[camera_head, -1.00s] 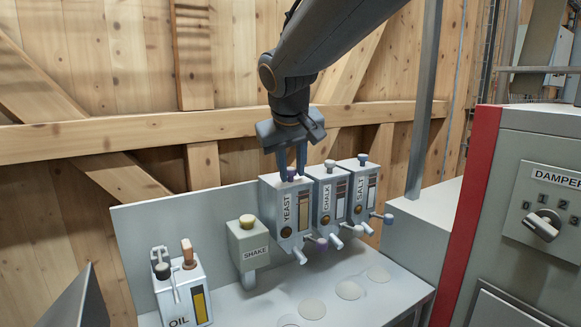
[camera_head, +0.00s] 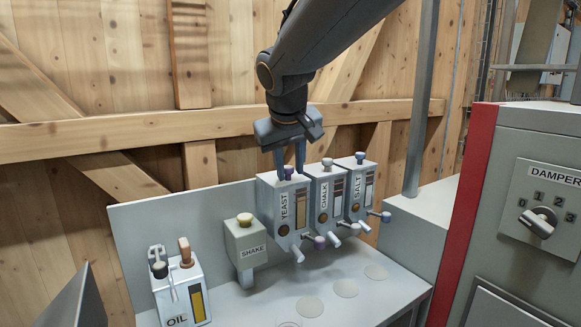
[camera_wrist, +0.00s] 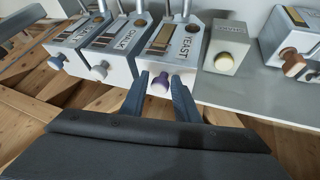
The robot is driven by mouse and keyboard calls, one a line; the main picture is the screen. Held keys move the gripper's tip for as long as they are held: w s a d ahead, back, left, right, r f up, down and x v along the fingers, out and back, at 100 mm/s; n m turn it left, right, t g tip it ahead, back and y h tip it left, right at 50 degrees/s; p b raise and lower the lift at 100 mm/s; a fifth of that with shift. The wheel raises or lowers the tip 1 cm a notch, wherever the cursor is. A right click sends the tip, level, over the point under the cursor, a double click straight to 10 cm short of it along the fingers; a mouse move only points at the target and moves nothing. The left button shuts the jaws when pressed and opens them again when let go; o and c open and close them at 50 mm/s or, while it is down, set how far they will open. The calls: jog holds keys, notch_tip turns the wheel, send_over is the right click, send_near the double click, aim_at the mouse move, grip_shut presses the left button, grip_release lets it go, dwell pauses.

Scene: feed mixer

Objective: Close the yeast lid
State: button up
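The yeast dispenser (camera_head: 284,217) is a grey box labelled YEAST with a purple knob (camera_head: 289,171) on its top. It also shows in the wrist view (camera_wrist: 178,50), with the purple knob (camera_wrist: 158,84) facing the camera. My gripper (camera_head: 290,160) is above the box top, pointing down. In the wrist view my gripper (camera_wrist: 159,85) has its two fingers apart, one on each side of the knob, with a visible gap. I cannot tell whether the lid is fully seated.
The chalk dispenser (camera_head: 324,205) and salt dispenser (camera_head: 357,198) stand close on the right. The shake box (camera_head: 246,243) and oil container (camera_head: 180,291) stand on the left. A grey back panel (camera_head: 160,222) and wooden wall are behind.

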jog(key=shift+s+f, duration=0.25)
jog(key=shift+f, duration=0.2)
jog(key=v, duration=0.8)
jog(key=shift+w+r+b, duration=0.35)
jog(key=shift+r, duration=0.05)
jog(key=s+d+f+m+g, duration=0.1)
jog(key=s+d+f+g, duration=0.1)
jog(key=s+d+f, duration=0.2)
jog(key=s+d+f+m+g, duration=0.1)
jog(key=s+d+f, duration=0.4)
jog(key=s+f, duration=0.5)
jog(key=s+d+f+m+g, duration=0.1)
jog(key=s+d+f+g, duration=0.2)
jog(key=f, duration=1.5)
jog(key=s+d, duration=0.1)
jog(key=s, duration=0.3)
jog(key=shift+d+f+m+g+y, duration=0.25)
jog(key=shift+d+m+g+y, duration=0.05)
jog(key=shift+d+g+y, duration=0.1)
